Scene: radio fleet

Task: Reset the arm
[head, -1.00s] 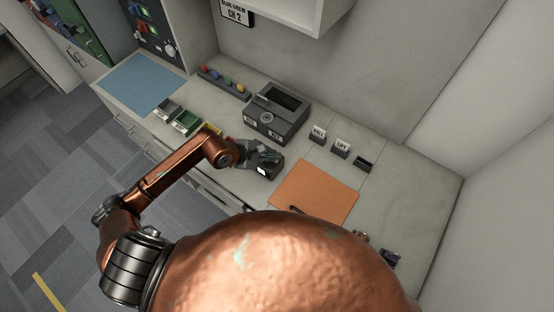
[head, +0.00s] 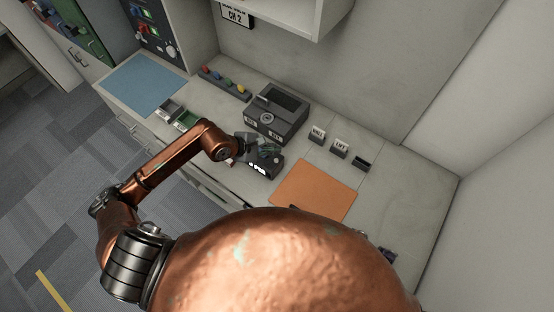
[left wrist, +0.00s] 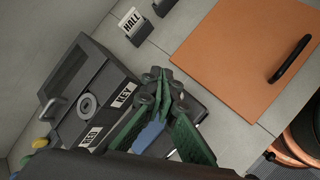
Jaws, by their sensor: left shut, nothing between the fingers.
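My left gripper (head: 264,150) is over the counter in the head view, just in front of the dark grey box with a slot (head: 290,128). In the left wrist view its green fingers (left wrist: 158,78) are together at the tips, with nothing between them. A dark low block with white labels (head: 262,169) is beside and partly under the gripper. In the left wrist view the grey box (left wrist: 80,95) carries a round dial and KEY and RED-like labels. My copper left arm reaches in from the left. My right gripper does not show clearly.
An orange mat (head: 313,190) with a black handle (left wrist: 290,58) lies to the right. Small label holders (head: 340,149) stand behind it.

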